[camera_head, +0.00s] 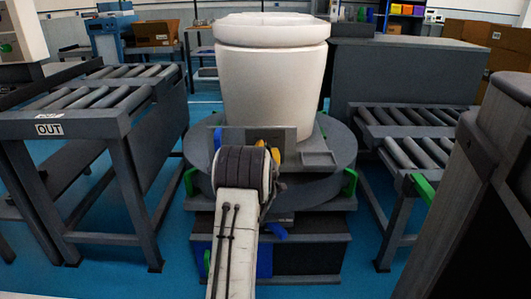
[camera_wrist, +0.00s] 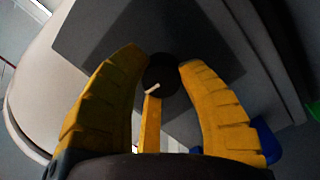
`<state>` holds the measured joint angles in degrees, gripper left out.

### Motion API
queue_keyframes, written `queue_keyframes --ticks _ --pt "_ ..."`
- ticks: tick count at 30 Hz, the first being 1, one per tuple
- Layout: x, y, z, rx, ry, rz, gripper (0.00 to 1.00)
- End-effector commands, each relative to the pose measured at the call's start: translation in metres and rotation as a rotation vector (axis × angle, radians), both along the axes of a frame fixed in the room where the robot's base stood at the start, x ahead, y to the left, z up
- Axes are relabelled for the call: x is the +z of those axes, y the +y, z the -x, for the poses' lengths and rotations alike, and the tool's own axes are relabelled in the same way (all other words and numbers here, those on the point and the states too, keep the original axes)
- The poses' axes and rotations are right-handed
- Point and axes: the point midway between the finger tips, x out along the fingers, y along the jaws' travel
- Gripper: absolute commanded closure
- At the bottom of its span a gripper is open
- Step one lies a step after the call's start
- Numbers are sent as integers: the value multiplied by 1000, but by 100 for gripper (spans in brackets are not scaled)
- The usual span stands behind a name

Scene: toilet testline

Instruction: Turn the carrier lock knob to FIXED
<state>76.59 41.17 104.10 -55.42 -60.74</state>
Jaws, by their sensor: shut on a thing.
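The carrier lock knob (camera_wrist: 160,81) is a small round black knob with a short white pointer mark on a dark plate in the wrist view. The mark slants, its left end lower. My gripper (camera_wrist: 163,66) has its yellow fingers around the knob, a fingertip at each side, and is shut on it. A further yellow finger lies below the knob. In the head view my arm hides the knob, and only a bit of yellow finger (camera_head: 276,155) shows. The FIXED label cannot be read in either view.
A white toilet (camera_head: 270,85) stands on the round grey carrier (camera_head: 335,170) above the knob. A roller conveyor marked OUT (camera_head: 60,125) is on the left, another roller conveyor (camera_head: 415,150) on the right. A blue part (camera_wrist: 266,140) lies right of the fingers.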

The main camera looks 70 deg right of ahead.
Motion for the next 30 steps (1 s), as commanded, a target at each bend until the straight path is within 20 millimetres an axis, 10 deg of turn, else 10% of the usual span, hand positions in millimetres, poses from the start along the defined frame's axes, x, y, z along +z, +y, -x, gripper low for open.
queue_keyframes --ticks 30 --pt "-4 0 0 -6 -311 -112 99"
